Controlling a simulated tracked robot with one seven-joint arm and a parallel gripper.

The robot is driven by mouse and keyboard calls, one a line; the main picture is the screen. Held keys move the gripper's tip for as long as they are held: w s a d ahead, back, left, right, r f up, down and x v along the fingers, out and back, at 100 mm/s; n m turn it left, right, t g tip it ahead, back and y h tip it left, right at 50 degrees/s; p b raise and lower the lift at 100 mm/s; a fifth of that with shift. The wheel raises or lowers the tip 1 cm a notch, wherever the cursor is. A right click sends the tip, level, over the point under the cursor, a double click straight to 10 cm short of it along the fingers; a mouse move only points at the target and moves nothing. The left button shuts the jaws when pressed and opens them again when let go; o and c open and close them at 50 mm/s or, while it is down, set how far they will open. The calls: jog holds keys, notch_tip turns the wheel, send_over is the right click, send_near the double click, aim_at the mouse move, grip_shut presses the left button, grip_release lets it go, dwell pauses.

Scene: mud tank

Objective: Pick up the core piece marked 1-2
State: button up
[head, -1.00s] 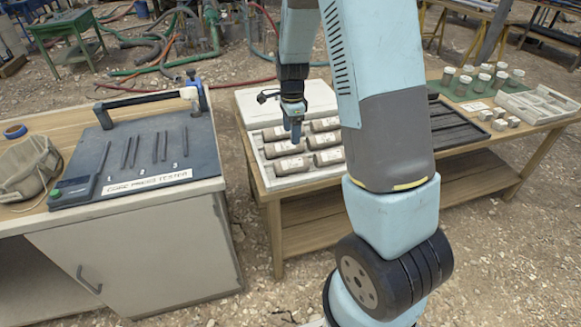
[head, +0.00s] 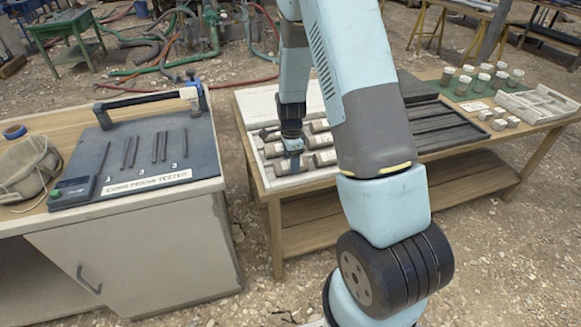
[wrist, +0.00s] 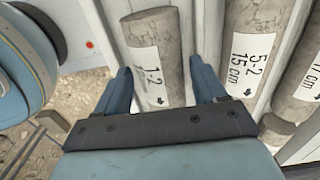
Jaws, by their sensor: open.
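The core piece marked 1-2 (wrist: 152,35) is a grey-brown cylinder with a white label and a small arrow, lying in a white tray (head: 258,176). My gripper (wrist: 161,68) is open in the wrist view, its two blue fingers on either side of the near part of this core. I cannot tell whether either finger touches it. In the head view my gripper (head: 294,165) is low over the front left of the tray and partly hides the core below it. Another core marked 5-2 (wrist: 260,45) lies to the right in the wrist view.
Several more cores lie in the tray, close to the right. Black channelled racks (head: 452,128) stand to the right on the same table. A tester (head: 150,150) sits on the left bench, with a gap between bench and table.

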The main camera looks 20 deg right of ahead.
jog(key=shift+f, duration=0.9)
jog(key=shift+c, duration=0.5)
jog(key=c, duration=1.2)
jog(key=shift+w, duration=0.1)
grip_shut()
jog(key=shift+r, duration=0.1)
